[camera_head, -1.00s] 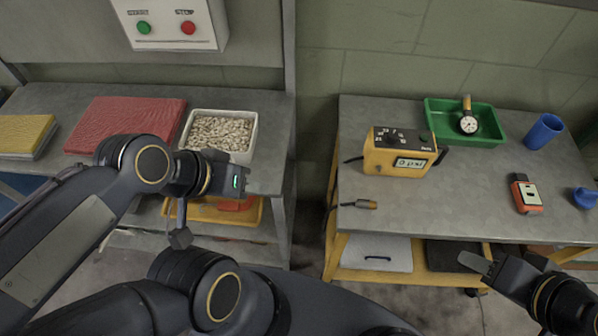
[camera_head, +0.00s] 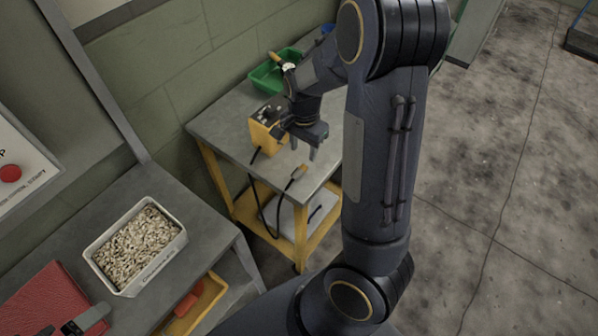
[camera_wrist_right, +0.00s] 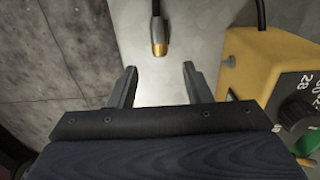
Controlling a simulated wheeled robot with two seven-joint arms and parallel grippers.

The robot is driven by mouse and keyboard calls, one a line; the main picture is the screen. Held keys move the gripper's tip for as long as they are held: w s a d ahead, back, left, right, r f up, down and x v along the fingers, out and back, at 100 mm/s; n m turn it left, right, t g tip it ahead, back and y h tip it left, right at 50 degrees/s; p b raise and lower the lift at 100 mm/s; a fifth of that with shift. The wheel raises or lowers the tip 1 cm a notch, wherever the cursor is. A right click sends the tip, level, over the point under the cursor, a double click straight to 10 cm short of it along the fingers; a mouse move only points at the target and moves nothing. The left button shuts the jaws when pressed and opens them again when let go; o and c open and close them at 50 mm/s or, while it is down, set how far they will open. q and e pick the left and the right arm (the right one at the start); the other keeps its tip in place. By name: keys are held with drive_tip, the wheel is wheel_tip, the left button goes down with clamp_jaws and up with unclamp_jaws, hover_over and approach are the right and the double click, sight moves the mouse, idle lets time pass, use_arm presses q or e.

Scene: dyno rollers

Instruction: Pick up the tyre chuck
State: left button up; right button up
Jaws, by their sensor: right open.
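The tyre chuck (camera_head: 300,172) is a small brass-coloured fitting on the end of a black hose, lying near the front edge of the grey cart top. It also shows in the right wrist view (camera_wrist_right: 159,38), its brass end facing my gripper. My right gripper (camera_head: 304,150) is open and empty, pointing down above the cart top close to the chuck. In the wrist view its two fingers (camera_wrist_right: 158,82) stand apart, with the chuck ahead of the gap between them. Part of my left gripper (camera_head: 85,318) seems to show at the bottom left, over the red mat; its jaws are unclear.
The yellow inflator box (camera_head: 263,133) stands beside the chuck and also shows in the wrist view (camera_wrist_right: 250,65). A green tray (camera_head: 267,77) with a gauge is behind. My right arm hides the cart's right side. A bin of pellets (camera_head: 137,246) stands on the left bench.

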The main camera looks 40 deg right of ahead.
sight(303, 166)
wheel_tip(303, 166, down, 7)
drive_tip(key=shift+f+p, duration=0.1)
drive_tip(key=shift+p, duration=0.25)
clamp_jaws()
